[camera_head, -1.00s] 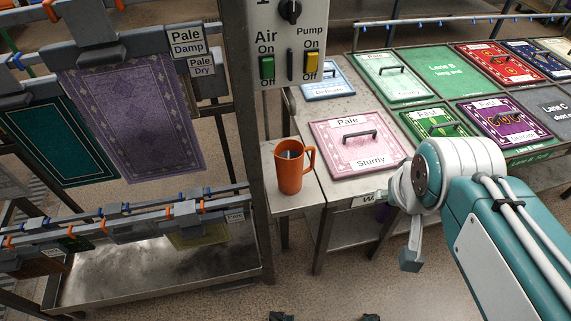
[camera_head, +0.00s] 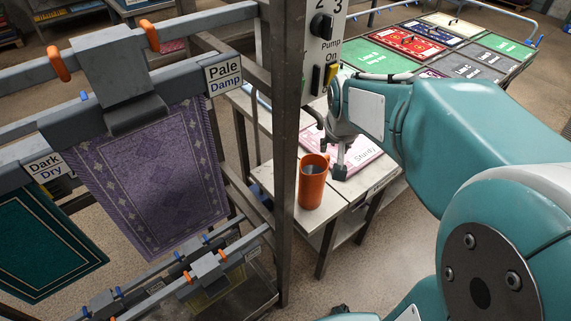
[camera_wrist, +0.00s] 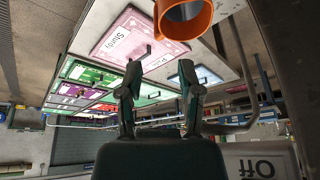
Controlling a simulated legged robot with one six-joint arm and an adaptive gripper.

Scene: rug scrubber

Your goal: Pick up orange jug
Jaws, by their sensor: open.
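The orange jug (camera_head: 312,187) stands upright on the near left corner of the metal table (camera_head: 336,212) in the head view. It has dark contents or a dark inside, and its handle is on the right. In the wrist view the jug (camera_wrist: 186,22) is at the top edge, partly cut off, with its open mouth showing. My gripper (camera_head: 338,158) is just right of and behind the jug in the head view, apart from it. In the wrist view my gripper (camera_wrist: 160,82) has its two fingers spread, with nothing between them.
A pink rug sample (camera_head: 362,160) marked Sturdy lies beside the jug. A grey post (camera_head: 284,150) and a control panel (camera_head: 322,45) stand close on the left. A purple rug (camera_head: 155,180) hangs from a rack further left. Several coloured samples lie at the back right.

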